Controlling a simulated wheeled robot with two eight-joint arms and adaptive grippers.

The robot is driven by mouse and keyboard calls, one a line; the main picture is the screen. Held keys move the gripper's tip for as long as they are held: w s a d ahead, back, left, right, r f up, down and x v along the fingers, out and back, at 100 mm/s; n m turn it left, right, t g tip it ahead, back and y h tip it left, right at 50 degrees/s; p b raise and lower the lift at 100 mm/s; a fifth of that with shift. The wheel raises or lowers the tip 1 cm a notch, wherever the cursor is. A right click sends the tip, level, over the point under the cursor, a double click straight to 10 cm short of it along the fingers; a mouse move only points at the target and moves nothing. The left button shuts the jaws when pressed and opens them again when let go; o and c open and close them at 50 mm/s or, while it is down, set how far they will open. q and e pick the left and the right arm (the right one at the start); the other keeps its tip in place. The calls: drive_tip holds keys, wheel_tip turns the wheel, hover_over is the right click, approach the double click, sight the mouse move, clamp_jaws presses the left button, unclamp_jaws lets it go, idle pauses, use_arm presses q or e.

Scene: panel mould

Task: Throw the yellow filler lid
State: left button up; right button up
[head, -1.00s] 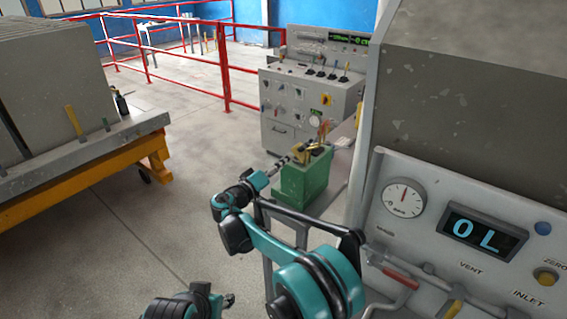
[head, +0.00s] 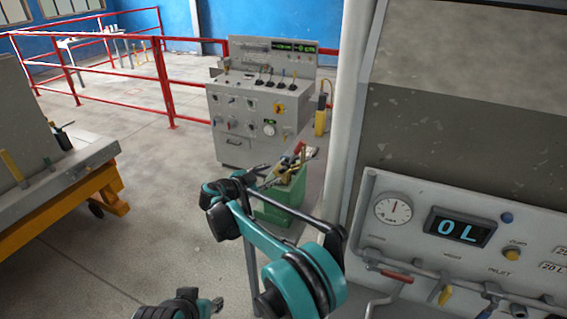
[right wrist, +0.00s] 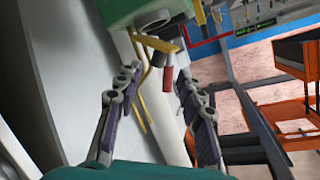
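A green box-like unit (head: 280,198) stands beyond my right arm in the head view, with yellow parts (head: 290,168) and a small red piece (head: 299,148) on top. In the right wrist view the green body (right wrist: 120,12) has a grey round fitting, a yellow bar (right wrist: 156,43) and a red grip (right wrist: 168,76). I cannot tell for certain which yellow part is the filler lid. My right gripper (right wrist: 158,74) is open, its fingers on either side of the red grip's region; contact is not clear. It also shows in the head view (head: 268,180). My left gripper (head: 216,304) shows only partly at the bottom.
A grey control console (head: 240,150) stands behind. An orange-framed cart (head: 85,195) is at the left. Red railings (head: 168,85) stand behind open floor.

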sight(282, 170)
drive_tip(key=shift+m, duration=0.7)
drive_tip(key=x, duration=0.8)
drive_tip(key=shift+d+r, duration=0.1)
drive_tip(key=shift+d, duration=0.1)
clamp_jaws()
